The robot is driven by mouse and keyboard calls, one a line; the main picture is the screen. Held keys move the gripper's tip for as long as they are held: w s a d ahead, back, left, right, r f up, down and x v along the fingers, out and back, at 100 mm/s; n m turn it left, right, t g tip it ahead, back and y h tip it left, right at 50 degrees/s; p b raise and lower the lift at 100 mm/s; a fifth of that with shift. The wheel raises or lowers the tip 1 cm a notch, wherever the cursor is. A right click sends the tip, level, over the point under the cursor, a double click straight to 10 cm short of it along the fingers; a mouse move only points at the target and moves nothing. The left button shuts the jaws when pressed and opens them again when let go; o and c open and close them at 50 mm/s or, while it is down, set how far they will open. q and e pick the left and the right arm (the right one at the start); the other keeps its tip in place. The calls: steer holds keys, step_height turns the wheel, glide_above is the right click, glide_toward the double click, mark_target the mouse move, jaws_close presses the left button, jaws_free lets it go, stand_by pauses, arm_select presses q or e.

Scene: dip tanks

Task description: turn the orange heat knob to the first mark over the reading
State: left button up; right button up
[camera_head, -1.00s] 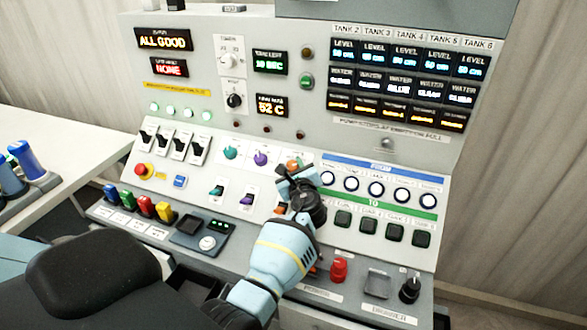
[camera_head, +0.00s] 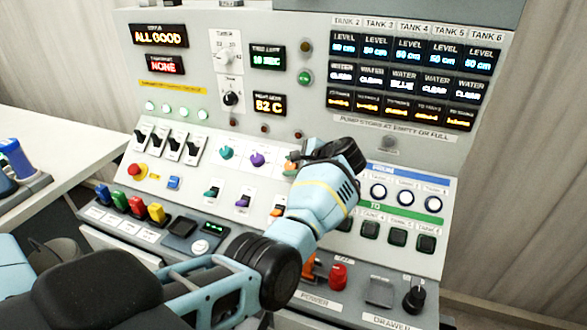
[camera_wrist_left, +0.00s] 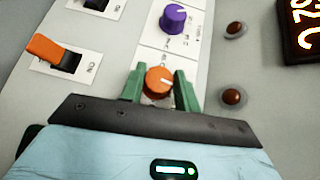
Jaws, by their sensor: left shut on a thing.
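The orange heat knob (camera_head: 290,167) sits on the sloped panel, right of the purple knob, partly hidden by my left gripper in the head view. In the left wrist view the orange knob (camera_wrist_left: 158,80) lies between the green fingers of my left gripper (camera_wrist_left: 160,88), which is shut on it. The marks around the knob are mostly hidden. My right gripper is not in view.
The purple knob (camera_wrist_left: 174,18) is close by on the panel, with an orange-levered switch (camera_wrist_left: 55,52) to the side. A teal knob (camera_head: 226,152) is further left. Round white-faced buttons (camera_head: 378,191) and dark green buttons (camera_head: 370,230) lie to the right, near my arm.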

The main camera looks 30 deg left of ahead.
arm_select(q)
steer(key=shift+w+f+n+g+h+b, duration=0.1)
steer(key=shift+f+n+g+h+b, duration=0.1)
steer(key=shift+n+g+h+b, duration=0.75)
steer(key=shift+a+n+g+h+b, duration=0.15)
steer(key=shift+n+g+h+b, duration=0.5)
steer(key=shift+n, duration=0.6)
steer(key=shift+n+h+b, duration=0.4)
steer(key=shift+n+b, duration=0.1)
steer(key=shift+b, duration=0.15)
steer(key=shift+r+n+g+h+b, duration=0.15)
steer(key=shift+n+g+h+b, duration=0.2)
steer(key=shift+b, duration=0.2)
steer(key=shift+r+n, duration=0.1)
steer(key=shift+n, duration=0.15)
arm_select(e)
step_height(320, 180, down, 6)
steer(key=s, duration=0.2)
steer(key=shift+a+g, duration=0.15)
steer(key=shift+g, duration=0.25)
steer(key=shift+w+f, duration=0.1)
arm_select(q)
steer(key=shift+h, duration=0.25)
steer(key=o, duration=0.9)
steer(key=shift+o, duration=0.3)
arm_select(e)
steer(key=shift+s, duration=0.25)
